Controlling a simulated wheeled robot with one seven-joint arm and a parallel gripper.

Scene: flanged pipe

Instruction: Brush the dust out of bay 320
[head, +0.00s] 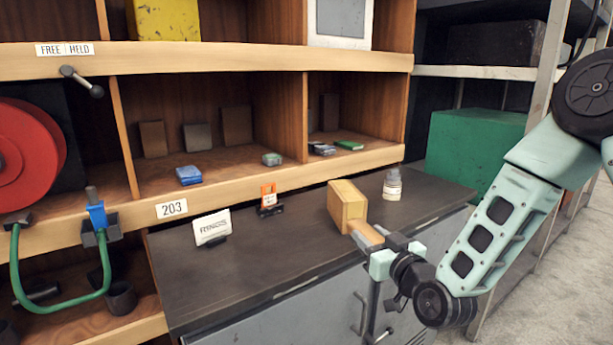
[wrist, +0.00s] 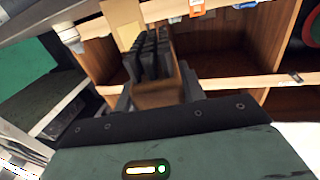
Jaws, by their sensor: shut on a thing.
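My gripper (head: 384,245) is shut on the handle of a brush with a pale wooden block head (head: 347,205), held over the dark counter. The bay (head: 215,172) above the label 203 (head: 172,208) holds a blue pack (head: 189,175), a small grey-green pack (head: 272,159) and several dark plates leaning at the back. No label reading 320 shows, and I cannot make out dust.
The counter (head: 265,262) carries a white card (head: 212,228), an orange tag on a stand (head: 268,198) and a small bottle (head: 392,184) close to the brush. A wooden divider bounds the bay. A green hose (head: 62,306) and red reel (head: 28,155) are at left.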

